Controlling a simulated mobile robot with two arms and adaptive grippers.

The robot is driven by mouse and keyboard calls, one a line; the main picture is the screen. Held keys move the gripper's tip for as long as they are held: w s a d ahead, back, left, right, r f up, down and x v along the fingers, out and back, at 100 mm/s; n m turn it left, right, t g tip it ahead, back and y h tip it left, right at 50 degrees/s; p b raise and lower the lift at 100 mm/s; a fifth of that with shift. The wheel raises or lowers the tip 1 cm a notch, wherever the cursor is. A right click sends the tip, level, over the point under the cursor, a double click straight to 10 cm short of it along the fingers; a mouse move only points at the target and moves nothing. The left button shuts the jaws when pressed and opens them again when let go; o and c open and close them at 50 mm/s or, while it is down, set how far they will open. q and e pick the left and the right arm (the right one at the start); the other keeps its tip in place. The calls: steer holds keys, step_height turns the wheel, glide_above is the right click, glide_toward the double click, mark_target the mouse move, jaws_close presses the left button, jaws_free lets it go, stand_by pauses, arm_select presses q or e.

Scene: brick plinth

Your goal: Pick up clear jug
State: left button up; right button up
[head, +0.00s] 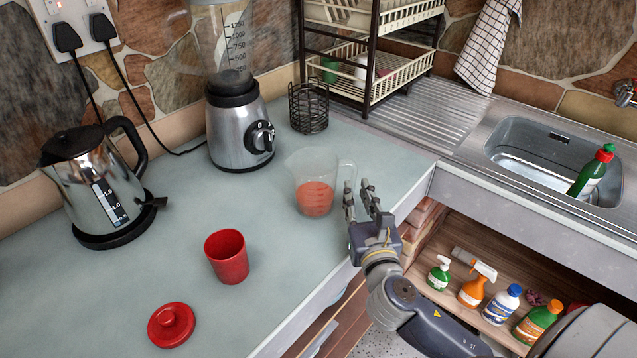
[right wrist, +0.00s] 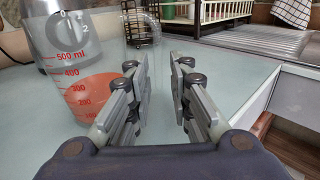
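The clear jug (head: 313,165) stands upright on the worktop and holds some red liquid. Its clear handle (head: 347,178) points right, toward my right gripper (head: 357,186). In the right wrist view the jug (right wrist: 85,88) with red volume marks fills the left side, partly behind a finger. There my right gripper (right wrist: 162,75) is open, with nothing held between its fingers. The faint handle shows near and beyond the fingertips; I cannot tell whether they touch it. My left gripper is not in view.
A blender (head: 238,125) and wire holder (head: 308,107) stand behind the jug. A red cup (head: 227,257), red lid (head: 171,325) and kettle (head: 98,185) are to the left. The sink (head: 530,150) is right, above an open space with several bottles (head: 502,303).

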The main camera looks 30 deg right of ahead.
mark_target(354, 186)
steer(key=x, duration=0.3)
steer(key=shift+w, duration=0.4)
steer(key=shift+w+d, duration=0.1)
steer(key=shift+w, duration=0.15)
jaws_close()
steer(key=shift+s, duration=0.1)
arm_select(q)
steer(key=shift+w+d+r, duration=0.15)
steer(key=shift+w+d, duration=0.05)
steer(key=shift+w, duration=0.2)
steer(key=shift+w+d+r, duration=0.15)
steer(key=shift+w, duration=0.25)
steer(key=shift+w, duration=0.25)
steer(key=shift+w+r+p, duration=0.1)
steer(key=shift+p, duration=0.2)
arm_select(e)
steer(key=shift+r, duration=0.1)
